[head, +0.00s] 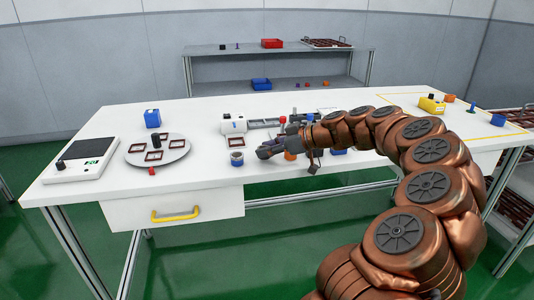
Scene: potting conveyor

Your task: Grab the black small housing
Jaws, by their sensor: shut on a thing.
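My gripper (268,151) is at the front middle of the white table, at the left end of my copper arm. It points left and is shut on a small dark piece (263,153), which looks like the black small housing. The fingers and the piece blend together, so its outline is hard to make out. The piece is just right of and above a blue-grey ring-shaped part (237,158). I cannot tell whether it touches the table.
A round plate (180,152) with brown frames and a black post stands left, beside a flat scale (84,160). Coloured parts crowd around my wrist. A yellow box (432,105) is at right.

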